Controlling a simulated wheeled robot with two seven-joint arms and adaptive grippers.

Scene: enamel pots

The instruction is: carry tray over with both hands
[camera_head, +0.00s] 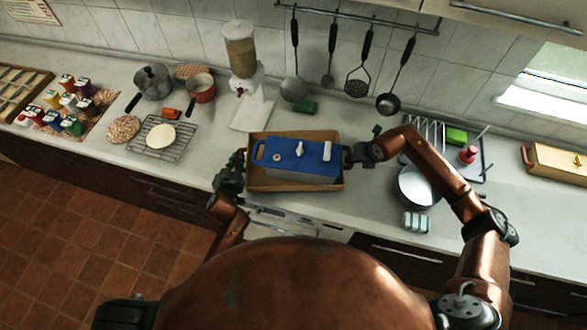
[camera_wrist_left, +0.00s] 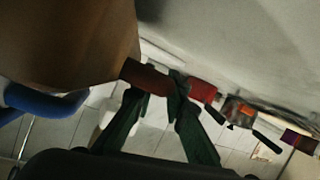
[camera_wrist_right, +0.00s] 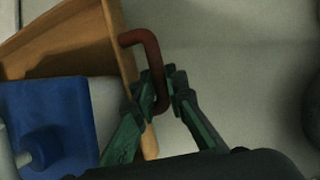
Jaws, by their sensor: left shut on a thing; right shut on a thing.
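The wooden tray (camera_head: 258,183) is at the front of the counter in the head view, close to my body, and looks level. A blue-lidded container (camera_head: 300,155) with a pale body sits in it. My left gripper (camera_head: 238,165) is shut on the tray's left handle, a dark red-brown bar (camera_wrist_left: 147,77) in the left wrist view. My right gripper (camera_head: 350,153) is shut on the tray's right handle, which shows as a curved bar (camera_wrist_right: 154,62) in the right wrist view. I cannot tell whether the tray touches the counter.
A cooling rack (camera_head: 178,151) with a flat round on it lies to the left. A food dispenser (camera_head: 241,50) stands behind the tray. A metal pot (camera_head: 415,187), a striped sponge (camera_head: 417,222) and a dish rack (camera_head: 440,140) are to the right.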

